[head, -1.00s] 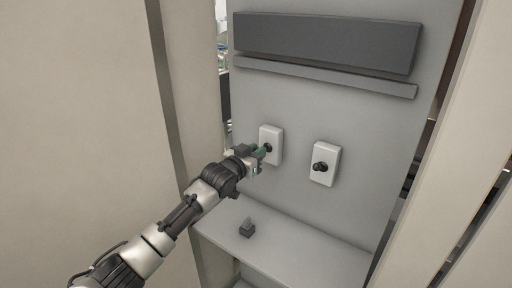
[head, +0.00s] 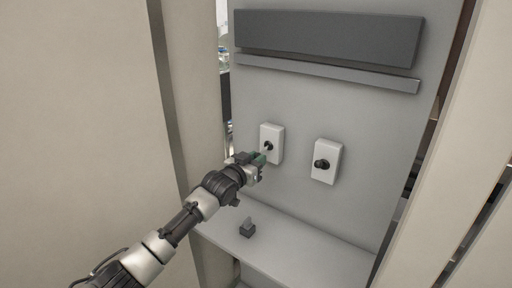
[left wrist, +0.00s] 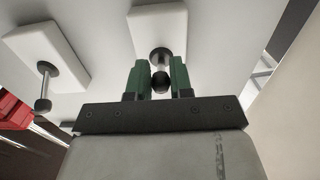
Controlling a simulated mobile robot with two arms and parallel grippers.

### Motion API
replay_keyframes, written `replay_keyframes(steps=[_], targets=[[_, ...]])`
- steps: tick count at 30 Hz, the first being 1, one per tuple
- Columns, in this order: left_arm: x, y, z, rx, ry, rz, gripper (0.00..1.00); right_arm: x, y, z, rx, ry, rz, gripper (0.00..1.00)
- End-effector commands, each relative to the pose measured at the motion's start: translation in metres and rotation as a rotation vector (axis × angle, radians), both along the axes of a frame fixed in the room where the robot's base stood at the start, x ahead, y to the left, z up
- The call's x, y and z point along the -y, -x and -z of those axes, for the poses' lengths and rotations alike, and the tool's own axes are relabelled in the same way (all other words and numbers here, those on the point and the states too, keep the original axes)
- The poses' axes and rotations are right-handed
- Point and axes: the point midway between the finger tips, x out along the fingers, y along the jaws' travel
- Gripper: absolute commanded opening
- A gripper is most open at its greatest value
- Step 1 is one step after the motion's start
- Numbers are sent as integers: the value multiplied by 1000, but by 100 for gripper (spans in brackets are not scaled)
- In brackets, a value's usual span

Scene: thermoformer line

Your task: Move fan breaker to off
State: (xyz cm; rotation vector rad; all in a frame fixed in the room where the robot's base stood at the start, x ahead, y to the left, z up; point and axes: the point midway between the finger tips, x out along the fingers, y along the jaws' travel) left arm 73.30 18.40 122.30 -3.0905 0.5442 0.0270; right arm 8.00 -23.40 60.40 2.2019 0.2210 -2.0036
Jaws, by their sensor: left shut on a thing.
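Two white breaker boxes with black round bases and short levers are on the grey panel. No label can be read, so I cannot tell which is the fan breaker. My left gripper (head: 262,160) is at the left breaker (head: 276,136), just below its black base. In the left wrist view its green fingers (left wrist: 159,82) are shut on the left breaker's lever (left wrist: 160,62), its dark knob between the tips. The lever points down toward my gripper. The right breaker (head: 331,150) stands apart, untouched; its lever also shows in the left wrist view (left wrist: 44,88). My right gripper is out of view.
A long dark box (head: 325,38) and a ledge (head: 320,72) are higher up. Beige walls (head: 85,120) stand close on both sides.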

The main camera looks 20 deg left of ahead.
Motion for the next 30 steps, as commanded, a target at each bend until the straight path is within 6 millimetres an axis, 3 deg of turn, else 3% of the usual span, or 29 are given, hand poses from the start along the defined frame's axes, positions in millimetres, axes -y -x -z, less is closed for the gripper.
replay_keyframes(steps=[8, 18, 26, 27, 30], targets=[[1, 0, 6, -13, -4, 0, 0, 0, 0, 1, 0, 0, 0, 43], [3, -6, 23, -13, -4, 0, 0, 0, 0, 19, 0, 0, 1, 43], [3, -7, 21, -11, -3, 0, 0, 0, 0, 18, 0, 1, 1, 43], [3, -7, 20, -10, -2, 0, 26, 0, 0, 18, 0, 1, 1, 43], [3, -7, 19, -8, -2, 0, 41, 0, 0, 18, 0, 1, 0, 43]])
